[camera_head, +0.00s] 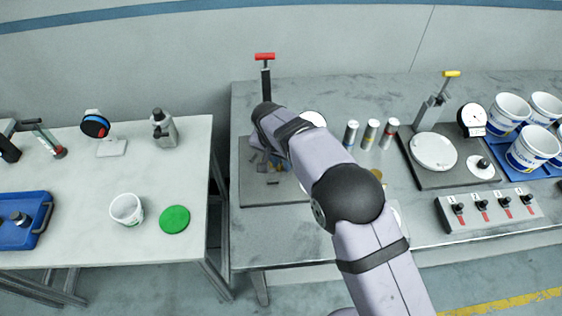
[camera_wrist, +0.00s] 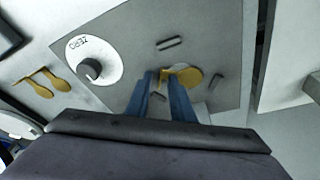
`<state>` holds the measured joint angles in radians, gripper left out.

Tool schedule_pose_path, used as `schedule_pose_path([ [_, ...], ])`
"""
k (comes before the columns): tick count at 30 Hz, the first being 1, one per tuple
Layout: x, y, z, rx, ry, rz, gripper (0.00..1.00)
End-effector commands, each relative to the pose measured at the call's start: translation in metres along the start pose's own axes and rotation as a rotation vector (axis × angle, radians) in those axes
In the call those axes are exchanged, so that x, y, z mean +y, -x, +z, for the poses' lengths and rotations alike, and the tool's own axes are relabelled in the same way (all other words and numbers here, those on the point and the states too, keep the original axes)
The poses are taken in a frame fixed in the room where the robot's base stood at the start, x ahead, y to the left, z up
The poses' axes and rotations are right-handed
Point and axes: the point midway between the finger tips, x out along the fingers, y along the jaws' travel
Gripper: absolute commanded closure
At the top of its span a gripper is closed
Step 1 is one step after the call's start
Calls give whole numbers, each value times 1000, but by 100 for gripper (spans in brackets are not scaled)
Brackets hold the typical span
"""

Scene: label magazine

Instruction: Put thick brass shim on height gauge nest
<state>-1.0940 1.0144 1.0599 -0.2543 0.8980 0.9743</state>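The wrist view shows my gripper (camera_wrist: 162,76) with its two blue-grey fingertips close together at the tab of a brass shim (camera_wrist: 188,76). The shim's round end sticks out to the right of the fingers. It is over the grey height gauge plate (camera_wrist: 120,30), between short dark stops (camera_wrist: 171,42) that mark the nest. I cannot tell whether the shim touches the plate. In the head view my arm covers most of the gripper and nest; the plate (camera_head: 250,192) shows under a red-handled stand (camera_head: 265,75). I cannot judge the shim's thickness.
A white ZERO dial with a dark knob (camera_wrist: 90,68) sits left of the fingers. More brass shims (camera_wrist: 40,82) lie beyond it. In the head view, several capped cylinders (camera_head: 370,135) and a yellow-handled gauge stand (camera_head: 433,110) are to the right.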

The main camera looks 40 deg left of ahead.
Motion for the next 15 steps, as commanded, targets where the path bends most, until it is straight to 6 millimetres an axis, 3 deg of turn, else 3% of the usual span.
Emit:
schedule_pose_path([
  [8,-1,17,-1,2,0,-2,79],
  [15,-1,58,0,3,0,-4,79],
])
